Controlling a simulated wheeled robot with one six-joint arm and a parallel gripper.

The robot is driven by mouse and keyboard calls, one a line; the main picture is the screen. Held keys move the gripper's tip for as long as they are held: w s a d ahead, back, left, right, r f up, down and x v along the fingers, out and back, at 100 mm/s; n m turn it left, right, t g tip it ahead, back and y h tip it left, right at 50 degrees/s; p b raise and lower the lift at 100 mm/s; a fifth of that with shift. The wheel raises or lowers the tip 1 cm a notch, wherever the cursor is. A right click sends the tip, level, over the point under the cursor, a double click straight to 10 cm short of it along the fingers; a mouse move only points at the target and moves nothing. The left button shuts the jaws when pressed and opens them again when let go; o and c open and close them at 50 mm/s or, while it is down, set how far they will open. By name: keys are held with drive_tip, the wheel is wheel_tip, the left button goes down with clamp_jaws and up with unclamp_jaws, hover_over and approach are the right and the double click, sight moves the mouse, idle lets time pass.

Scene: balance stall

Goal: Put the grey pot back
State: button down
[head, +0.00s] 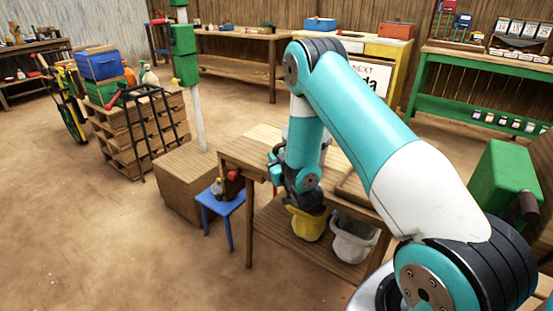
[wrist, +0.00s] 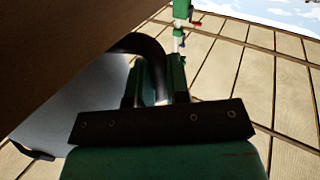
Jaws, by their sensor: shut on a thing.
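In the wrist view my gripper (wrist: 157,78) is shut on a dark curved handle (wrist: 148,45). The handle appears to belong to the smooth grey pot (wrist: 70,100) filling the left of that view, partly cut off by a brown surface. In the head view my gripper (head: 282,172) is at the near left side of the wooden table. My arm hides most of what it holds there, and the pot's tilt cannot be told.
The wooden table (head: 245,155) has a lower shelf with a yellow bucket (head: 308,224) and a whitish bucket (head: 353,240). A blue stool (head: 222,205) with small items stands left of it, near a wooden crate (head: 185,180) and a green post. Open floor lies at front left.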

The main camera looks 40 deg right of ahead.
drive_tip(key=shift+f, duration=0.15)
drive_tip(key=c, duration=1.1)
unclamp_jaws()
